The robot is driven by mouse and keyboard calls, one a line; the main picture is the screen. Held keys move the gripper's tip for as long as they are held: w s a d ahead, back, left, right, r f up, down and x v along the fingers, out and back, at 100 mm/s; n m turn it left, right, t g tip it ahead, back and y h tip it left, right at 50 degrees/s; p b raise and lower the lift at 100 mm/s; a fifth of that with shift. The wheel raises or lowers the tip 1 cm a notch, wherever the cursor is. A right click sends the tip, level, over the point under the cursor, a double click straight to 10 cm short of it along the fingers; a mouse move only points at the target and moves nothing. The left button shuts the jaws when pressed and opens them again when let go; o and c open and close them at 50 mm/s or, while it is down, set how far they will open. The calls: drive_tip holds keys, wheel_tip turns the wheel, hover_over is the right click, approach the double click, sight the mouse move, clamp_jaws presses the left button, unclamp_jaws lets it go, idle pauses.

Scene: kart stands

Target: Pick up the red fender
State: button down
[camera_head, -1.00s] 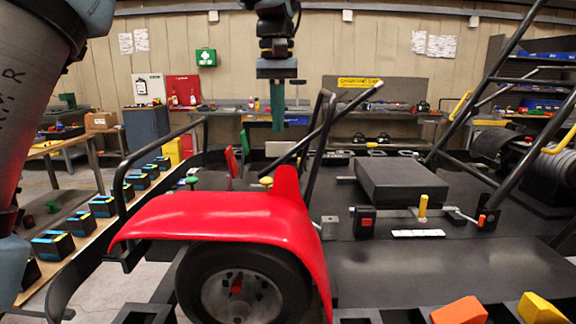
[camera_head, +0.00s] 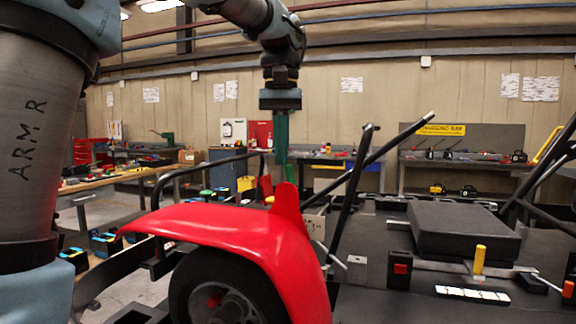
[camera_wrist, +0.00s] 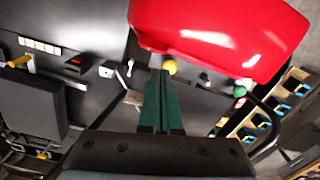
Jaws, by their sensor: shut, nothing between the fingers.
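The red fender (camera_head: 226,230) arches over a black tyre on the kart frame, with an upright red tab at its right end. In the wrist view the fender (camera_wrist: 225,35) fills the upper right. My gripper (camera_head: 282,180) points straight down, its green fingers shut and empty. In the head view the fingertips appear just above the fender's upright tab.
Black roll-bar tubes (camera_head: 352,190) rise right of the fender. A black box (camera_head: 463,230) and a yellow lever (camera_head: 479,260) sit on the kart deck. A green knob (camera_wrist: 239,91) lies near the fender's edge. Workbenches stand behind.

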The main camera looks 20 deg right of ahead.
sight(281, 191)
wheel_tip(281, 191, down, 8)
drive_tip(key=shift+f, duration=0.1)
idle(0.4)
drive_tip(key=shift+s+a, duration=0.45)
drive_tip(key=shift+s, duration=0.35)
drive_tip(key=shift+r+p, duration=0.25)
drive_tip(key=shift+p, duration=0.15)
